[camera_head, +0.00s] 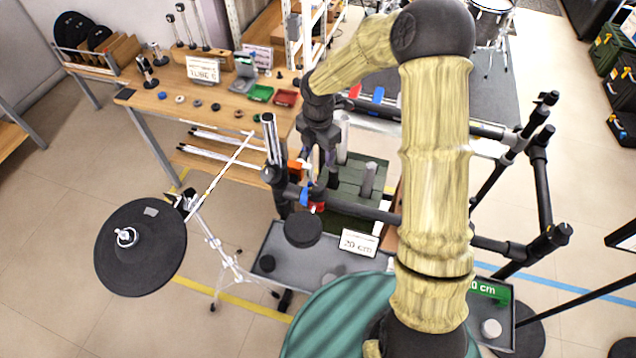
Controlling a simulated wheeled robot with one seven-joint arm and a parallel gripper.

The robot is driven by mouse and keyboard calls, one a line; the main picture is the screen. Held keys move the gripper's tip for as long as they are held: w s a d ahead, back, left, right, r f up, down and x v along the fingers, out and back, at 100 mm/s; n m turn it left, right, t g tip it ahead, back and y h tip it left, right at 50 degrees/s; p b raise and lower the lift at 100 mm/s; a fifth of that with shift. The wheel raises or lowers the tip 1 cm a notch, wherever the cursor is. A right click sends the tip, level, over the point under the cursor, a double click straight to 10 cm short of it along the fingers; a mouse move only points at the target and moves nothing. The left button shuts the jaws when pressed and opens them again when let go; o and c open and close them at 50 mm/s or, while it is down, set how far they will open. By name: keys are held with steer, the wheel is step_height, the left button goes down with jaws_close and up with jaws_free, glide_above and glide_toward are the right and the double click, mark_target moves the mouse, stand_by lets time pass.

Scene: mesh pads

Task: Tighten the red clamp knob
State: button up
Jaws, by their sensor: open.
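A small red knob (318,207) shows on the dark horizontal rack bar, just right of a blue clamp part (304,197); I take it to be the red clamp knob. My gripper (322,178) points down above the bar, a little above and apart from the red knob as seen here. It is open, and nothing shows between its fingers. The fingers are dark and small against the dark clamp parts, so any contact there cannot be told. My arm covers the right part of the rack bar.
A black cymbal pad (140,250) on a stand is at left. A workbench (160,100) with small parts stands behind. Another red part (355,91) shows on the far bar. Floor at lower left is clear.

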mark_target(318, 186)
step_height(318, 186, down, 15)
steer(key=p, duration=0.3)
steer(key=shift+f+p, duration=0.1)
steer(key=shift+p, duration=0.25)
steer(key=shift+c, duration=0.5)
steer(key=c, duration=0.9)
